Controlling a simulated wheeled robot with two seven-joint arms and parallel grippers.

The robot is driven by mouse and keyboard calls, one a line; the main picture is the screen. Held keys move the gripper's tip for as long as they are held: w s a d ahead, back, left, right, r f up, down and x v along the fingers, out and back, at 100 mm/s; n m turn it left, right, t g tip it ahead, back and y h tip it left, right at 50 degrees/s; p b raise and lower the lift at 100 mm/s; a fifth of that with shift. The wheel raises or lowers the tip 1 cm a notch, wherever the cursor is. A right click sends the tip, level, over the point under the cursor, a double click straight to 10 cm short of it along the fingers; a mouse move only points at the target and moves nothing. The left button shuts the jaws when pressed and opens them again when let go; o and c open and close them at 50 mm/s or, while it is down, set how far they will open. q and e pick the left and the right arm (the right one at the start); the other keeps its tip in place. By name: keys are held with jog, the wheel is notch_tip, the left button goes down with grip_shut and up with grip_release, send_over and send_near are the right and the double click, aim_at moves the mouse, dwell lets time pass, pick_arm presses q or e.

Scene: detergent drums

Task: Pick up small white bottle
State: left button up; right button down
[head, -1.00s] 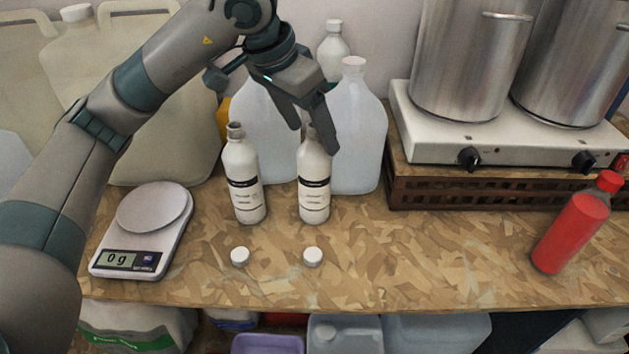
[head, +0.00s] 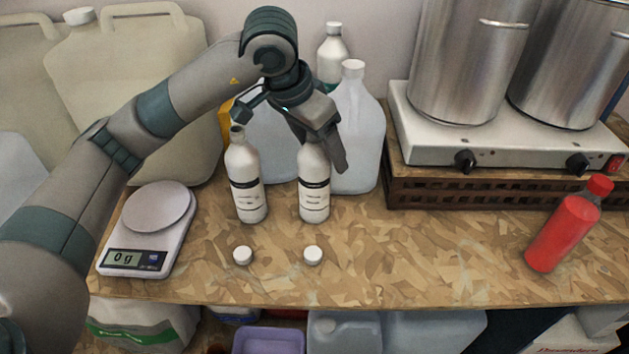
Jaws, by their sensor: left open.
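Two small white bottles with black-and-white labels stand upright on the wooden bench, a left one (head: 247,183) and a right one (head: 314,187). Two white caps, a left one (head: 242,256) and a right one (head: 313,256), lie in front of them. My left gripper (head: 321,152) is open at the top of the right bottle, one finger showing on its right side. It hides that bottle's neck and mouth; I cannot tell whether it touches the bottle. The left bottle stands apart, its neck close to the gripper. My right gripper is not in view.
A scale (head: 146,232) reading 0 g stands at left. Large translucent jugs (head: 358,130) stand close behind the bottles. A hot plate (head: 497,150) with steel pots is at right, with a tilted red bottle (head: 564,232) before it.

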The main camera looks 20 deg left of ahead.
pick_arm(q)
grip_shut()
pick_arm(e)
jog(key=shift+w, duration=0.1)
pick_arm(q)
jog(key=shift+r, duration=0.15)
dwell(0.3)
